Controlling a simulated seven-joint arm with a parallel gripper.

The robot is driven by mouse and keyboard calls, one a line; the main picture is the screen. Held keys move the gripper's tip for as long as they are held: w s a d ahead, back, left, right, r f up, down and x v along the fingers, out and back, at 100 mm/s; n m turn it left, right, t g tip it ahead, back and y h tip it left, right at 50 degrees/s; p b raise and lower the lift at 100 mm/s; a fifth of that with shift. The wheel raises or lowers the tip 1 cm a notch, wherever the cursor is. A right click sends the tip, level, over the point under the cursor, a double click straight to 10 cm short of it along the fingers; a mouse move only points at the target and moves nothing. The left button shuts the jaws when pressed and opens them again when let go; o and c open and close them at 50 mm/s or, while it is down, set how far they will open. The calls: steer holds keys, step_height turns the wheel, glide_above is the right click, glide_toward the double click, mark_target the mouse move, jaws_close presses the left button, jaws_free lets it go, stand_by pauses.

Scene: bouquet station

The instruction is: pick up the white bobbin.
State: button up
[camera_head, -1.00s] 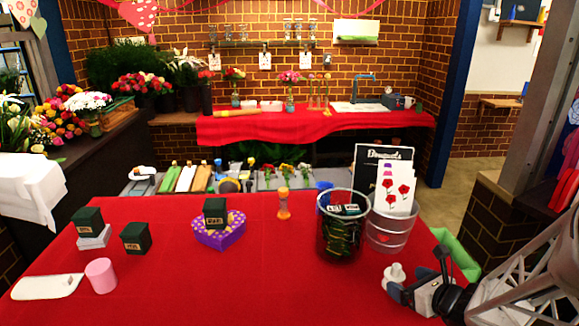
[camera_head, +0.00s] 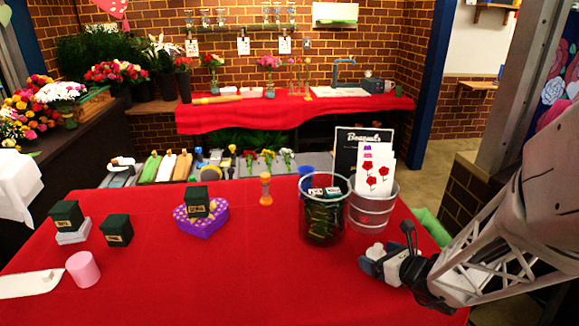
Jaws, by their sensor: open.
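The white bobbin (camera_head: 375,249) stands on the red-covered table (camera_head: 215,283), near its right side and in front of the glass jar. Only its upper part shows; its lower part is hidden behind my gripper. My gripper (camera_head: 376,263) comes in low from the right, with its fingers at the bobbin. It is open. Whether the bobbin lies between the fingers or just behind them, and whether they touch it, I cannot tell.
A glass jar (camera_head: 320,228) with dark packets and a metal bucket (camera_head: 372,212) with flower cards stand just behind. An hourglass (camera_head: 265,189), a purple heart box (camera_head: 208,225), dark green boxes (camera_head: 117,230) and a pink cylinder (camera_head: 83,269) stand farther left. The table's front middle is clear.

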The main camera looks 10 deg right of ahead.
steer(key=shift+w+a+f, duration=0.3)
steer(key=shift+w, duration=0.3)
steer(key=shift+c, duration=0.2)
steer(key=c, duration=1)
